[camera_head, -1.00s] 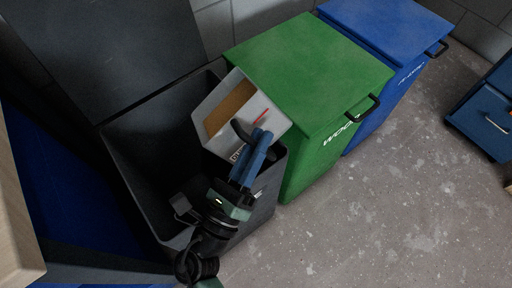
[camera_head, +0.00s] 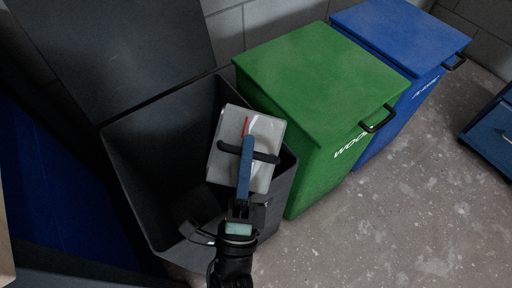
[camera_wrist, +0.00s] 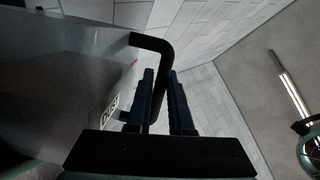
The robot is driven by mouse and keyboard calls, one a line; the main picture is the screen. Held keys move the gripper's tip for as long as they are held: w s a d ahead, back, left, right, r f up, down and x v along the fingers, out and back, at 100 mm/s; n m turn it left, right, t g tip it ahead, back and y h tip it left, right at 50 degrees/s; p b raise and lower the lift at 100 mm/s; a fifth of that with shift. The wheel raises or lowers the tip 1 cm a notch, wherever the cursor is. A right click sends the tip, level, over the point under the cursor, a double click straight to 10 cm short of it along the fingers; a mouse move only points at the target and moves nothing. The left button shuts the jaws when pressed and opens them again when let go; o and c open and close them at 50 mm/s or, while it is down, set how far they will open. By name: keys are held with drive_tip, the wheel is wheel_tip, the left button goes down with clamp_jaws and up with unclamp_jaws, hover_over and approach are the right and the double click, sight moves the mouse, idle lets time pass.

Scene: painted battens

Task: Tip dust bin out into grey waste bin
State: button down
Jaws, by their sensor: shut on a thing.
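The dust bin (camera_head: 228,128) is a light grey box with a black handle and a small red mark. It is tilted over the right part of the open grey waste bin (camera_head: 150,150). Its handle side faces the head camera and its mouth is hidden. My gripper (camera_head: 248,146) has blue fingers shut on the handle. In the wrist view, the fingers (camera_wrist: 160,80) are on either side of the black handle, and the dust bin (camera_wrist: 65,75) fills the left with its "DUST" label. I cannot see whether anything is still inside it.
The waste bin's dark lid (camera_head: 120,50) stands open at the back. A closed green wood bin (camera_head: 315,75) stands close on the right, with a closed blue bin (camera_head: 405,35) beyond it. Bare concrete floor (camera_head: 420,210) lies to the right. A blue cabinet (camera_head: 490,130) is at the far right.

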sight(216, 162)
drive_tip(key=n+y+p, duration=0.1)
drive_tip(key=n+y, duration=0.1)
drive_tip(key=a+n+y, duration=0.1)
drive_tip(key=n, duration=0.2)
drive_tip(key=a+r+n+y+p, duration=0.1)
drive_tip(key=n+y, duration=0.1)
drive_tip(key=shift+w+a+n+y+p, duration=0.1)
drive_tip(key=shift+a+n+y+p, duration=0.2)
drive_tip(key=shift+n, duration=0.1)
drive_tip(key=n+y, duration=0.1)
drive_tip(key=a+n+g+y+p, duration=0.1)
drive_tip(key=n, duration=0.1)
drive_tip(key=a+n+y+p, duration=0.1)
drive_tip(key=n, duration=0.1)
drive_tip(key=shift+r+y, duration=0.3)
drive_tip(key=shift+r, duration=0.05)
drive_tip(key=shift+w+a+n+g+y+p, duration=0.1)
drive_tip(key=shift+a+n+g+y+p, duration=0.2)
drive_tip(key=shift+n, duration=0.3)
drive_tip(key=shift+a+n+g+y+p, duration=0.2)
drive_tip(key=shift+n+g, duration=0.1)
drive_tip(key=shift+n, duration=0.3)
idle(1.3)
